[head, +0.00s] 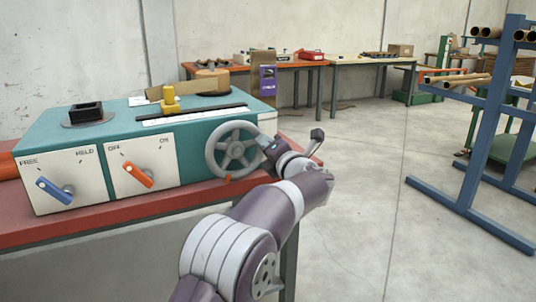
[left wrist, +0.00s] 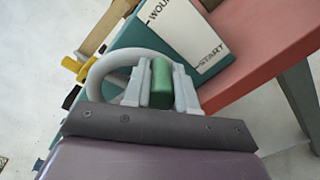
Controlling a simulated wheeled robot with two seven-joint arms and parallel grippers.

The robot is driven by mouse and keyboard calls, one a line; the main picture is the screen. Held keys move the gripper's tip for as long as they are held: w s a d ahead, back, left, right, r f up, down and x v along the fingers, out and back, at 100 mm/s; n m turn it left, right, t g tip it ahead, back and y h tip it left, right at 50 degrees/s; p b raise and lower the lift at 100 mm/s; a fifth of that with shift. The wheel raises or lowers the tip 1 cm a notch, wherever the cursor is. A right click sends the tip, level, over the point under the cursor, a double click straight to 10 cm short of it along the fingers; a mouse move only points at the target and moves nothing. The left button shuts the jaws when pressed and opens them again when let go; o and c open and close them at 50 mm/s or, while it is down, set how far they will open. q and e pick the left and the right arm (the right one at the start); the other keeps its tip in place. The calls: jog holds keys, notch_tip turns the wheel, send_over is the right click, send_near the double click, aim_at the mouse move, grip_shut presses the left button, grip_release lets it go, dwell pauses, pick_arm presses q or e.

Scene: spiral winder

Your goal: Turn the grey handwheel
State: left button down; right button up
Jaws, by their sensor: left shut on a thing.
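The grey handwheel (head: 212,158) is a spoked ring on the front of the teal machine (head: 205,122), at its right end. My left gripper (head: 268,146) is at the wheel's right edge. In the left wrist view my left gripper (left wrist: 160,84) is shut on a green grip (left wrist: 161,80), one finger on each side. The grey ring curves beside it, and the gripper partly hides it. How the grip joins the wheel is hidden. My right gripper is not in view.
The machine stands on a red bench (head: 100,222), with a blue lever (head: 54,190) and an orange lever (head: 139,174) left of the wheel. A blue rack (head: 480,130) with tubes stands at the right. The floor between is clear.

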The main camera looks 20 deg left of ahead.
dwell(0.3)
pick_arm(q)
jog(key=c, duration=0.9)
grip_release()
jog(key=shift+r, duration=0.1)
jog(key=p+v, duration=0.2)
jog(key=v, duration=1)
jog(key=shift+s+d, duration=0.2)
jog(key=shift+s, duration=0.1)
